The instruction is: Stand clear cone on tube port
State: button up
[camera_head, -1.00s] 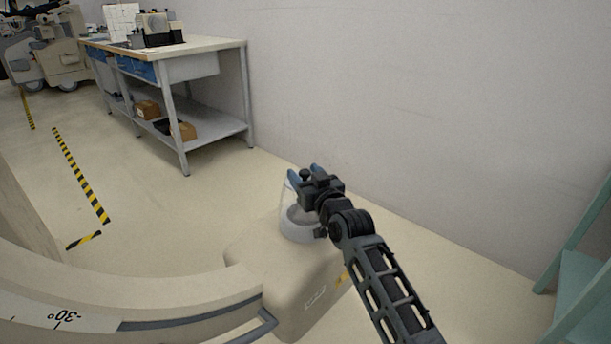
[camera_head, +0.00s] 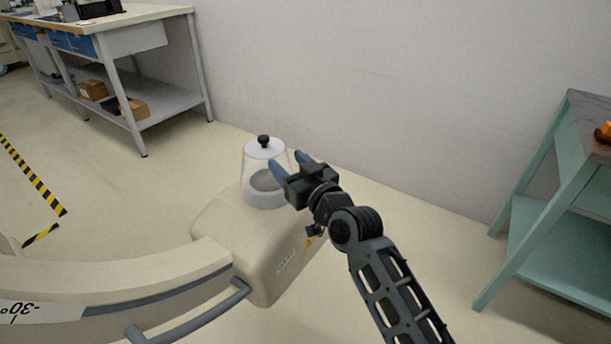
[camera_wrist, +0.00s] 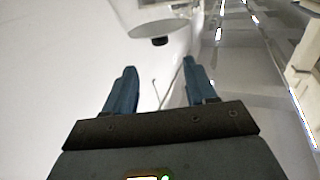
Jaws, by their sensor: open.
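The clear cone (camera_head: 250,163) has a pale flat top and a black knob (camera_head: 263,140). It stands upright on the light grey ring of the tube port (camera_head: 266,197), on top of a beige housing. The cone's right side is partly behind my gripper. My gripper (camera_head: 286,161) is open and empty, just right of the cone and below knob height in the head view. In the wrist view, the knob (camera_wrist: 160,41) and the cone's top (camera_wrist: 158,29) show beyond my open fingertips (camera_wrist: 159,68), apart from them.
The beige curved arm (camera_head: 190,272) with a scale and a handle (camera_head: 190,315) fills the lower left. A teal cart (camera_head: 530,215) stands at right. A workbench (camera_head: 120,35) stands at back left. A white wall is close behind the housing.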

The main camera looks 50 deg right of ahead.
jog(key=s+a+f+g+y, duration=0.1)
jog(key=s+a+f, duration=0.2)
jog(key=s+a, duration=0.4)
jog(key=s+a+f+y, duration=0.1)
jog(key=s+a+f, duration=0.3)
jog(key=s+a, duration=0.35)
jog(key=s+a+r+n+y, duration=0.2)
jog(key=s+a+r, duration=0.1)
jog(key=s, duration=0.7)
jog(key=s+a+r+n+g+y, duration=0.1)
jog(key=s+a+r+n+y, duration=0.1)
jog(key=s, duration=0.8)
jog(key=shift+s+a+r, duration=0.4)
jog(key=shift+a+r, duration=0.25)
jog(key=shift+a, duration=0.25)
notch_tip(320, 180, up, 12)
jog(key=p, duration=1.1)
jog(key=shift+p, duration=0.4)
jog(key=shift+f, duration=0.1)
